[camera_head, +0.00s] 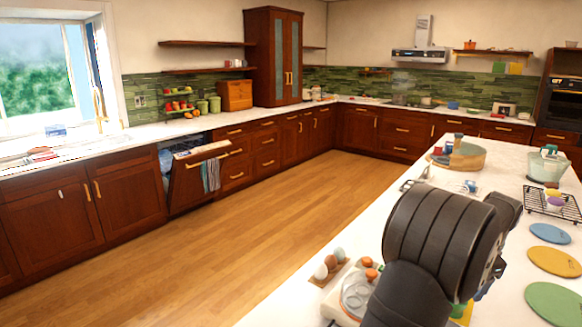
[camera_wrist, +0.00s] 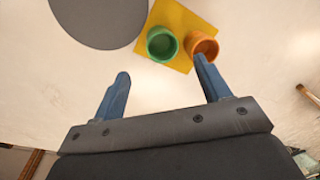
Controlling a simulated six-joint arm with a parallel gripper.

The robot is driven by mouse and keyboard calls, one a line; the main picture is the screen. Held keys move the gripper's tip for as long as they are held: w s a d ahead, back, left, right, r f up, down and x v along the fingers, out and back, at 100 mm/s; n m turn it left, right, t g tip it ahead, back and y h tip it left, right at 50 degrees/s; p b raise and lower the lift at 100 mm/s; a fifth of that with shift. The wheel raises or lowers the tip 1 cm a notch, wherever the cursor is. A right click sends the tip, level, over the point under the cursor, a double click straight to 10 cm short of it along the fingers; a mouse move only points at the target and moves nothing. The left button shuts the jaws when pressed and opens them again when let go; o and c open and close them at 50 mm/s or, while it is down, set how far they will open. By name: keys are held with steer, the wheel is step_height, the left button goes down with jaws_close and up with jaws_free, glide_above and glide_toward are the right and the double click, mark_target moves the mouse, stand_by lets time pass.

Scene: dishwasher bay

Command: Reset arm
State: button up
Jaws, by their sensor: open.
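My arm shows large and dark at the front of the white island counter in the head view, and it hides part of the counter. In the wrist view my gripper (camera_wrist: 163,88) is open, with two blue fingers wide apart and nothing between them. Past the fingertips lie a green cup (camera_wrist: 162,44) and an orange cup (camera_wrist: 203,45) on a yellow mat (camera_wrist: 178,18). The right fingertip overlaps the orange cup in the picture; I cannot tell whether they touch.
A grey disc (camera_wrist: 98,20) lies left of the mat. On the island (camera_head: 497,190), blue (camera_head: 550,233), yellow (camera_head: 554,261) and green (camera_head: 553,303) discs lie at the right, near a wire rack (camera_head: 553,204). Eggs (camera_head: 330,263) sit near my arm. The dishwasher door (camera_head: 187,185) is partly open across the floor.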

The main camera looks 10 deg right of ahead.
steer(key=f, duration=1)
steer(key=shift+w+a, duration=0.25)
steer(key=shift+w, duration=0.1)
steer(key=shift+s+a, duration=0.25)
steer(key=o, duration=0.7)
steer(key=shift+c, duration=0.2)
steer(key=w+a+r+n+g+h, duration=0.1)
steer(key=w+a+r+n+h, duration=0.15)
steer(key=r+n, duration=0.45)
steer(key=w+a+r+n+g+h, duration=0.1)
steer(key=a+r+n+g+h, duration=0.15)
steer(key=r, duration=0.75)
steer(key=a+x, duration=0.1)
steer(key=x, duration=0.8)
steer(key=shift+f+t+y, duration=0.3)
steer(key=shift+t, duration=0.05)
steer(key=shift+w, duration=0.1)
steer(key=v, duration=1)
